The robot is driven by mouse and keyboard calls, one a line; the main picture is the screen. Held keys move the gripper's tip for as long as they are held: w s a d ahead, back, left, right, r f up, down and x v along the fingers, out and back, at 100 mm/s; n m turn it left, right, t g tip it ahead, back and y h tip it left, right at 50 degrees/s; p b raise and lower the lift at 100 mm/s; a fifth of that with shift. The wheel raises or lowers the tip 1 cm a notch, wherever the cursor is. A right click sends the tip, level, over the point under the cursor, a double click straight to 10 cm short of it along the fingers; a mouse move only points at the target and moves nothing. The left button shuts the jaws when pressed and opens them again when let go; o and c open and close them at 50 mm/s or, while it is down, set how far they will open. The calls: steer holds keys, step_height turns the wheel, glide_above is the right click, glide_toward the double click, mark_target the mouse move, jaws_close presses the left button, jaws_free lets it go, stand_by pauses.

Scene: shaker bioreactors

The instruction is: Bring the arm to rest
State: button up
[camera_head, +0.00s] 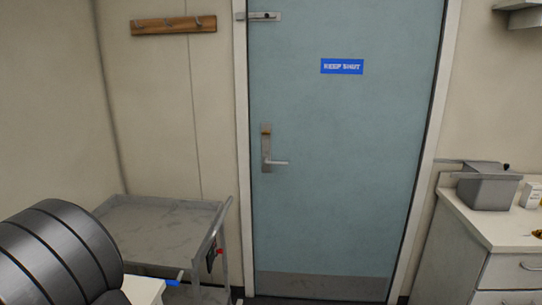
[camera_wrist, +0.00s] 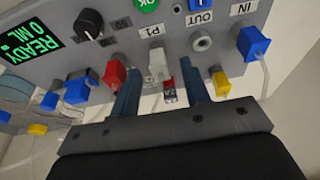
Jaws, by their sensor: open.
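My gripper (camera_wrist: 160,80) shows in the wrist view with two blue fingers apart from each other. It faces the grey front panel (camera_wrist: 125,27) of a device. I cannot tell whether the fingers touch either one. No object is seen held. In the camera_head view the dark ribbed cylinder at the lower left is part of my arm; I cannot make out the gripper there.
Red (camera_wrist: 115,75), blue (camera_wrist: 254,45) and yellow (camera_wrist: 221,85) connectors stand close to the fingers. A grey cart (camera_head: 160,225) stands left of a closed blue door (camera_head: 340,170). A counter (camera_head: 480,220) with a grey box (camera_head: 488,188) is at the right.

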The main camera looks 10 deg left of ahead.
steer(key=v, duration=1.7)
steer(key=x, duration=1.6)
steer(key=shift+f, duration=0.35)
steer(key=shift+a+f, duration=0.1)
steer(key=shift+a, duration=0.15)
steer(key=shift+r, duration=2.55)
steer(key=o, duration=1.3)
steer(key=d+r+t, duration=0.3)
steer(key=r+t, duration=0.1)
steer(key=r, duration=0.6)
steer(key=shift+h, duration=0.4)
steer(key=x, duration=0.9)
steer(key=shift+s+d+f, duration=0.1)
steer(key=shift+s+f, duration=0.2)
steer(key=shift+f, duration=0.25)
